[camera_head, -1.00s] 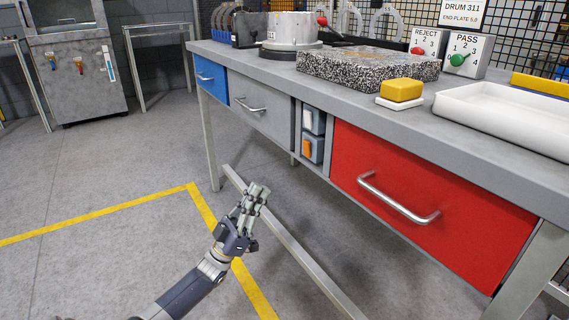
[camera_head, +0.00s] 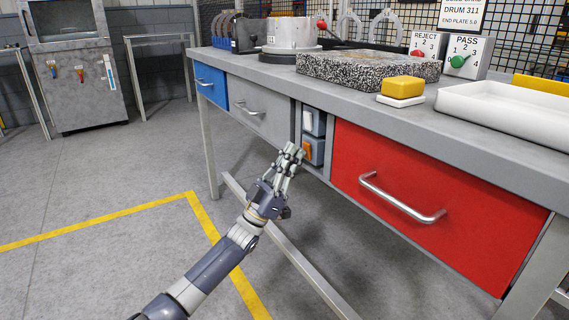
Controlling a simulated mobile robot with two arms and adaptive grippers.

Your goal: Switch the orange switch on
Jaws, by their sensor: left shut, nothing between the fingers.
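The orange switch (camera_head: 308,151) is a small orange rocker on a blue-grey plate, set in the narrow panel under the bench top between the grey and red drawers. A similar switch with a white rocker (camera_head: 308,120) sits just above it. My left gripper (camera_head: 293,150) is shut and empty. In the picture its fingertips lie just left of the orange rocker and overlap the edge of its plate; I cannot tell whether they touch. My right gripper is not in view.
The workbench (camera_head: 400,118) has a blue drawer (camera_head: 211,84), a grey drawer (camera_head: 258,108) and a red drawer (camera_head: 425,205) with protruding handles. A yellow block (camera_head: 403,85) and a white tray (camera_head: 505,110) stand on top.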

